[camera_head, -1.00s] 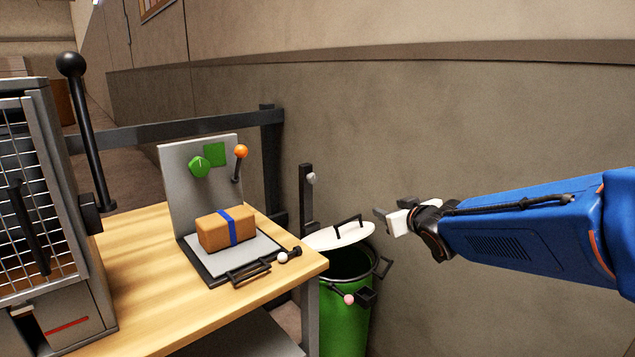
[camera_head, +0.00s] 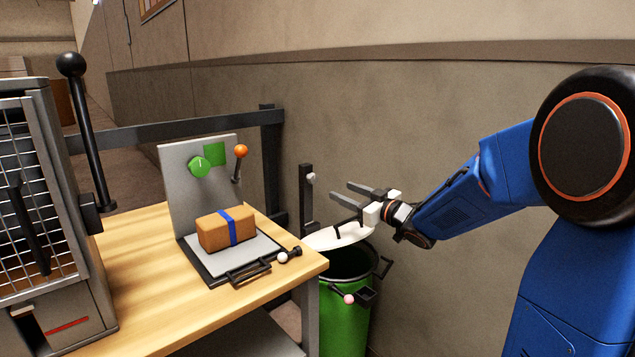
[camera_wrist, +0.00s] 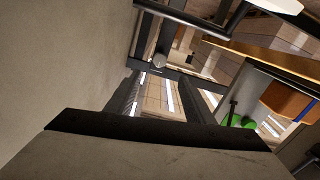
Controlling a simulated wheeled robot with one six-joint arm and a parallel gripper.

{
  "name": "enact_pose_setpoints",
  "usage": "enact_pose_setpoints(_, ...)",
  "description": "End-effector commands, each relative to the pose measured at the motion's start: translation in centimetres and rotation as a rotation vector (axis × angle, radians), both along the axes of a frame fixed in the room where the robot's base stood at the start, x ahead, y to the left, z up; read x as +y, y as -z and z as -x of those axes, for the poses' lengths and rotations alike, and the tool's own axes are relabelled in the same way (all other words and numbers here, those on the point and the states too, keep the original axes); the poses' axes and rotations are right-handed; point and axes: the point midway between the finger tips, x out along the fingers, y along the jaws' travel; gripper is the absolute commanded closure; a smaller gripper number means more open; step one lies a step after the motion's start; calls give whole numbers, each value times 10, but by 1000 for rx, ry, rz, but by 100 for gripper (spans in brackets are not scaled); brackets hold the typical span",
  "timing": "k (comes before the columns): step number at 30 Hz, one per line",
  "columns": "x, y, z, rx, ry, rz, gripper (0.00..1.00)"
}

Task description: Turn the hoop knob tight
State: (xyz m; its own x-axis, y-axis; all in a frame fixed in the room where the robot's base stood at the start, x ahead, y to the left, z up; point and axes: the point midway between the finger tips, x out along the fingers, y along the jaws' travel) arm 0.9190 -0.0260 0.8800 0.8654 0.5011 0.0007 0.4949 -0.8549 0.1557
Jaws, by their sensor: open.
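I cannot tell for certain which part is the hoop knob. A pink ball knob (camera_head: 349,299) sits on a short dark arm at the rim of the green bin (camera_head: 340,325). A pale round knob (camera_head: 311,178) sits on a dark upright post (camera_head: 306,200) behind the bin; a knob on a post also shows in the wrist view (camera_wrist: 160,60). A white lid (camera_head: 325,239) with a black handle lies above the bin's mouth, which is partly uncovered. My gripper (camera_head: 341,190) is open and empty above the lid, its fingers pointing left towards the post.
A wooden table (camera_head: 140,260) left of the bin carries a grey stand (camera_head: 180,200) with a green knob (camera_head: 200,167), an orange-tipped lever (camera_head: 240,152) and a blue-strapped brown parcel (camera_head: 215,233). A wire cage (camera_head: 40,180) stands far left. A wall (camera_head: 430,120) rises behind.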

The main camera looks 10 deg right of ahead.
Motion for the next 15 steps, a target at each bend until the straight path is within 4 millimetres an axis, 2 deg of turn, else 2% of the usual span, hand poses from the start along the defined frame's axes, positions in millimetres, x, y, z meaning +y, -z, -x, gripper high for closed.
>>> enact_pose_setpoints(15, 47, 0, -80, 1, -1, 1, 52)
